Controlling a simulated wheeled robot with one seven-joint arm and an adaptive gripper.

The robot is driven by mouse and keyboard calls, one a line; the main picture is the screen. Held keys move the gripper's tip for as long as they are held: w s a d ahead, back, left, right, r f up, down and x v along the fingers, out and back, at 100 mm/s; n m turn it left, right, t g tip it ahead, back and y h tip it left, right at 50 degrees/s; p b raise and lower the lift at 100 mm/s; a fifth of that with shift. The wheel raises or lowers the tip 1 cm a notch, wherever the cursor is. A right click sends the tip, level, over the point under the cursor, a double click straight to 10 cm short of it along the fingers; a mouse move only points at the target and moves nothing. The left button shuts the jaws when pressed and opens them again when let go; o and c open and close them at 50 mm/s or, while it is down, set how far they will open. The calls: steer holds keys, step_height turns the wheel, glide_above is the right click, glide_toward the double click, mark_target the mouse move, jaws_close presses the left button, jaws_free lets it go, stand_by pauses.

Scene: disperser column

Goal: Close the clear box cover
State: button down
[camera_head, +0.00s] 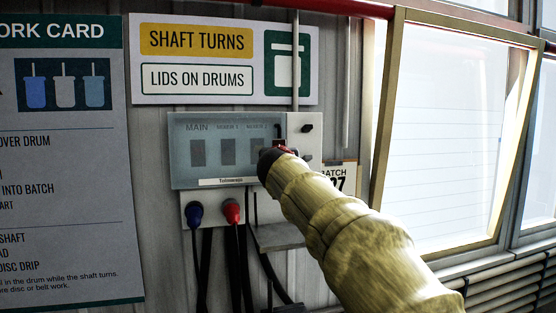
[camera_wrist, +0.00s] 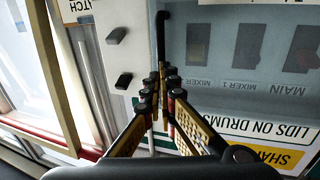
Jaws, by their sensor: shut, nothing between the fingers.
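The clear box cover (camera_head: 210,165) is a bluish see-through panel over the front of the grey switch box (camera_head: 302,125). Labels MAIN, MIXER 1 and MIXER 2 and dark switches show through it. I cannot tell whether it sits flush. My gripper (camera_head: 275,155) is at the cover's right side and hides part of it. In the wrist view, which is upside down, my gripper (camera_wrist: 161,78) is shut and empty, with its fingertips in front of the cover's edge area. The cover (camera_wrist: 225,75) fills the right there. Contact with it cannot be told.
Black knobs (camera_wrist: 117,35) sit on the box beside the cover. A sign (camera_head: 224,58) is above, a work card (camera_head: 65,180) at left, and a window frame (camera_head: 390,110) at right.

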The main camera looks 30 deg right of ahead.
steer(key=s+d+b+v, duration=0.1)
steer(key=b+v, duration=0.1)
steer(key=v, duration=0.8)
steer(key=s+a+f+n+g+y, duration=0.1)
steer(key=s+f+n+g, duration=0.15)
steer(key=f, duration=0.95)
steer(key=s+a+f+n+g+y, duration=0.1)
steer(key=s+f+g+y, duration=0.2)
steer(key=f, duration=0.8)
steer(key=s+a+f+n+g+y+b, duration=0.1)
steer(key=s+a+f+y+b, duration=0.1)
steer(key=s+a+f, duration=0.4)
steer(key=s+a+f+n+g+y+b, duration=0.1)
steer(key=s+a+f+y+b, duration=0.1)
steer(key=s+a+f, duration=0.5)
steer(key=s+a+f+n+g+y+b, duration=0.1)
steer(key=s+a+f, duration=0.5)
steer(key=s+f, duration=0.6)
step_height(320, 180, down, 5)
steer(key=shift+a+g+y+b, duration=0.35)
steer(key=shift+g+y+b, duration=0.1)
steer(key=shift+b, duration=0.25)
